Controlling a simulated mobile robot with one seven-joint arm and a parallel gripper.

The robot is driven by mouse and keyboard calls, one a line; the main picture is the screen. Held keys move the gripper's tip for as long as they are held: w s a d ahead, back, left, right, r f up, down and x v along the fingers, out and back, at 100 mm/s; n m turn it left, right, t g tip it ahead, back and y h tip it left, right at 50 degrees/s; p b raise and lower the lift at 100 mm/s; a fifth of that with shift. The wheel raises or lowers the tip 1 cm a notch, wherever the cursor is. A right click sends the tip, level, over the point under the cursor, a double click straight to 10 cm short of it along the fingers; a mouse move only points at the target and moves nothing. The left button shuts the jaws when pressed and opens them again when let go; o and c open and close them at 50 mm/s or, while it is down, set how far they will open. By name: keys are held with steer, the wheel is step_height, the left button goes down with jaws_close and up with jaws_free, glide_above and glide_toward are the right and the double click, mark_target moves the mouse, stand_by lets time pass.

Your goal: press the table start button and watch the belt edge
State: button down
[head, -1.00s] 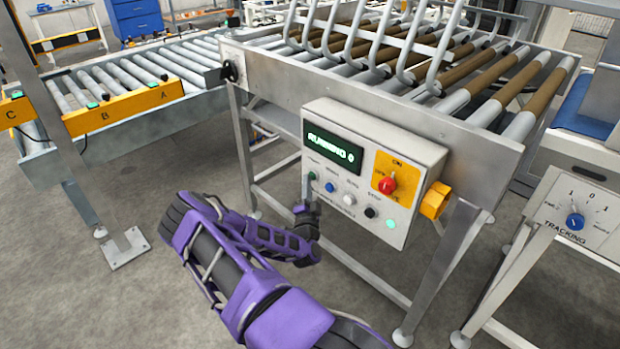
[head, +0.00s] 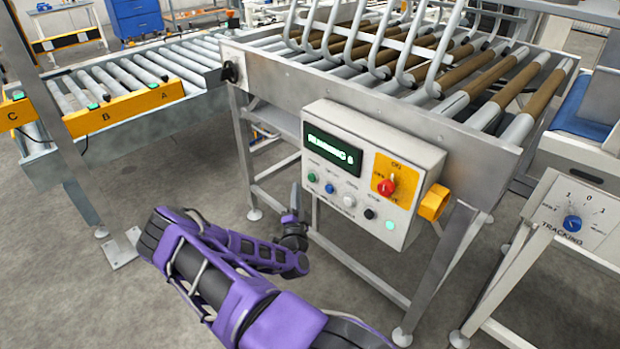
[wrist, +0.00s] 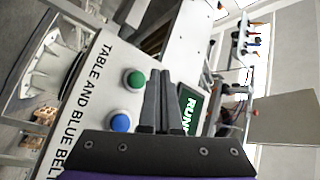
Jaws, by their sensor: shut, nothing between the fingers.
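The control box (head: 340,195) is fixed to the front of the roller table, and its green display (head: 333,149) reads RUNNING with a character after it. A row of buttons runs below: green (head: 312,177), blue (head: 329,188), white and black, with a lit green lamp at the right end. My gripper (head: 294,192) is shut and empty, left of the box and apart from the buttons. In the wrist view the shut fingers (wrist: 158,85) stand beside the green button (wrist: 134,79) and the blue button (wrist: 121,122), near the lettering TABLE AND BLUE BELT. The blue belt (head: 575,112) shows partly at the right edge.
The table (head: 380,90) carries grey and brown rollers under bent metal bars. A red switch on a yellow plate (head: 397,182) and a yellow block (head: 434,203) sit at the box's right. A tracking panel (head: 575,215) stands right. A roller conveyor (head: 120,105) lies left.

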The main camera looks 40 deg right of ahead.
steer(key=shift+s+a, duration=0.1)
steer(key=shift+a, duration=1.05)
